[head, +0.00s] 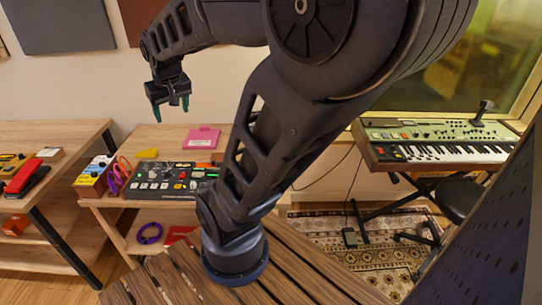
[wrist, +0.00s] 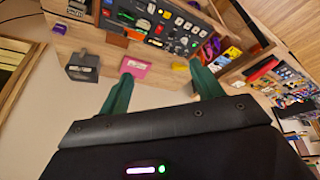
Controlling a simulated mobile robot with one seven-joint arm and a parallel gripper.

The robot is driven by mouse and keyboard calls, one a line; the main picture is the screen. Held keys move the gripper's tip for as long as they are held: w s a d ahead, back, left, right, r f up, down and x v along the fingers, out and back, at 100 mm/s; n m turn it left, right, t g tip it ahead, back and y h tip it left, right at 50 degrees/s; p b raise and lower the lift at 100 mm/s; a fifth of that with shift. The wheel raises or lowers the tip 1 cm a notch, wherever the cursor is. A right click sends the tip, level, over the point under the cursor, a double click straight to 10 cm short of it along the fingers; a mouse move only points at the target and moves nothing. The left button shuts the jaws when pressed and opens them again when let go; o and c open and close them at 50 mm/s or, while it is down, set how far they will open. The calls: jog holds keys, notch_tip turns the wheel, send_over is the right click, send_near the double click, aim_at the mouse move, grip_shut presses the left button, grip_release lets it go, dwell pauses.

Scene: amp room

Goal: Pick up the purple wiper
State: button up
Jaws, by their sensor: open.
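No thing is plainly recognisable as a wiper. Purple loop-shaped items (head: 115,180) stand at the left end of the middle table, beside a yellow box; purple also shows in the wrist view (wrist: 208,47). A purple ring (head: 150,233) lies on the lower shelf. A pink-magenta flat item (head: 202,138) lies at the table's back and shows in the wrist view (wrist: 135,67). I cannot tell which is the wiper. My gripper (head: 171,105), with green fingers, is open and empty above the back of the table; its fingers also show in the wrist view (wrist: 160,75).
A dark panel with buttons (head: 165,182) covers much of the middle table (head: 112,202). A yellow box (head: 92,172) stands at its left end. A left table (head: 68,138) holds a red stapler-like item (head: 27,178). A keyboard (head: 440,152) stands at right.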

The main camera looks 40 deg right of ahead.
jog(key=w+d+f+m+h, duration=0.1)
jog(key=w+d+f, duration=0.3)
jog(key=d, duration=0.4)
jog(key=w+d+f+m+g, duration=0.1)
jog(key=w+d+f+m, duration=0.2)
jog(key=d, duration=0.4)
jog(key=w+d+f+h, duration=0.1)
jog(key=w+d+f, duration=0.35)
jog(key=d, duration=0.35)
jog(key=shift+s+d+f+m, duration=0.65)
jog(key=shift+s+d+f, duration=0.65)
jog(key=shift+d+f, duration=3)
jog(key=shift+s+d+f+m, duration=0.7)
jog(key=shift+s+d+f, duration=0.55)
jog(key=shift+d+f, duration=3)
jog(key=shift+s+d+f+m, duration=0.65)
jog(key=shift+s+d+f, duration=0.65)
jog(key=shift+d+f, duration=2.95)
jog(key=shift+w+a+f, duration=0.1)
jog(key=shift+w+f, duration=0.2)
jog(key=shift+f, duration=0.5)
jog(key=shift+w+a+f, duration=0.1)
jog(key=shift+w+f, duration=0.2)
jog(key=shift+f, duration=0.5)
jog(key=shift+w+a+f, duration=0.1)
jog(key=shift+w+f, duration=0.2)
jog(key=shift+f, duration=0.5)
jog(key=shift+w+d+f, duration=0.2)
jog(key=shift+f, duration=0.4)
jog(key=c, duration=1.1)
